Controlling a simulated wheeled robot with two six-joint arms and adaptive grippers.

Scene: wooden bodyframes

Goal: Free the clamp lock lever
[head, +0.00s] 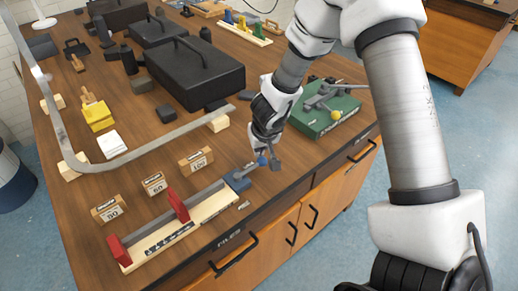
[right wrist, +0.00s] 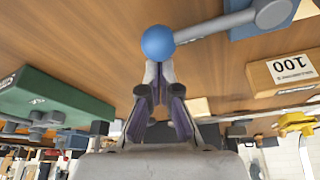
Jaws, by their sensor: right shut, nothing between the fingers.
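The clamp on the near edge of the bench has a pale wooden bar (head: 205,208), two red jaws (head: 178,206) and a blue block (head: 236,180) at its right end. A grey lever (right wrist: 205,30) comes out of the blue block and ends in a blue ball (right wrist: 157,42). The ball also shows in the head view (head: 262,160). My right gripper (head: 270,163) points down at the lever's ball end, shut and empty. In the right wrist view its fingertips (right wrist: 158,72) are right by the ball; I cannot tell whether they touch. My left gripper is out of view.
Black cases (head: 195,72) fill the back.

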